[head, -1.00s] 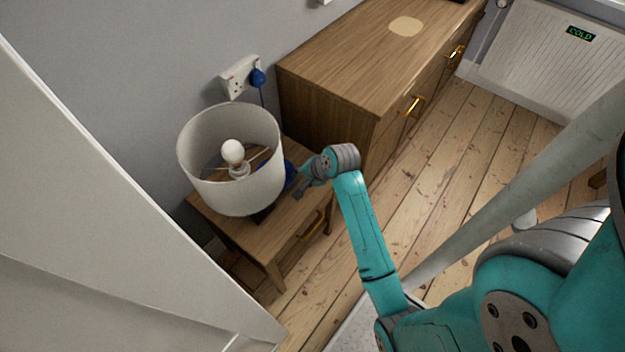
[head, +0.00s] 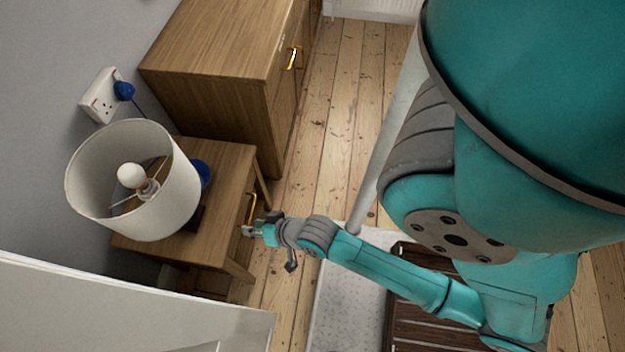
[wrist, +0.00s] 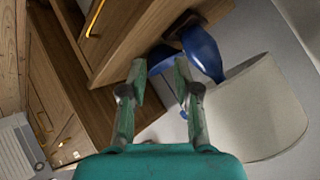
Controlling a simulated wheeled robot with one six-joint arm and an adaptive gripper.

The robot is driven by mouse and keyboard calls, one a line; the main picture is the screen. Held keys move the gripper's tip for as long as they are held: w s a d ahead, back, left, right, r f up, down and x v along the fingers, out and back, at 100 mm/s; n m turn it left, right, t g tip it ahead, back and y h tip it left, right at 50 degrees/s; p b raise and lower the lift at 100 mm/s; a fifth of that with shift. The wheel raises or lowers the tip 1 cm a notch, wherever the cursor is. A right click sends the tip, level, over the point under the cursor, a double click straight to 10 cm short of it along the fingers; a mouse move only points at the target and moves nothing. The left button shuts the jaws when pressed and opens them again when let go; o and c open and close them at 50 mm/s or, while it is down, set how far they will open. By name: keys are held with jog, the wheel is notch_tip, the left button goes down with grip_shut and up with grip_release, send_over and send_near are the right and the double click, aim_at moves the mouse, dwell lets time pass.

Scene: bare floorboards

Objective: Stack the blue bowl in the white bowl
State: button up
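A blue rounded thing (head: 203,173), which looks like the blue bowl, is on the small wooden table, partly hidden behind the lamp shade. In the wrist view a blue patch (wrist: 160,57) beyond the fingertips may be the same bowl; the lamp's blue body stands beside it. My gripper (head: 254,230) is at the table's front edge, close to the gold drawer handle, apart from the blue thing. In the wrist view its two fingers (wrist: 160,82) are spread, with nothing held between them. I see no white bowl in these frames.
The lamp with a wide white shade (head: 135,205) takes up much of the small table (head: 228,160). A gold drawer handle (head: 250,208) juts from its front. A wooden dresser (head: 215,50) stands behind. A pale panel (head: 120,310) borders the near left.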

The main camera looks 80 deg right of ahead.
jog(key=s+a+r+n+t, duration=0.2)
jog(key=s+a+r+n, duration=0.2)
jog(key=s+r, duration=0.3)
jog(key=s, duration=0.2)
jog(key=shift+s+n, duration=0.3)
jog(key=shift+n, duration=0.1)
jog(key=shift+o, duration=0.2)
jog(key=s+a+r+n+t+y, duration=0.1)
jog(key=s+r+n, duration=0.4)
jog(key=r, duration=0.5)
jog(key=shift+s+a+r+t+y, duration=0.35)
jog(key=shift+s+a+t, duration=0.35)
jog(key=shift+s+t, duration=0.25)
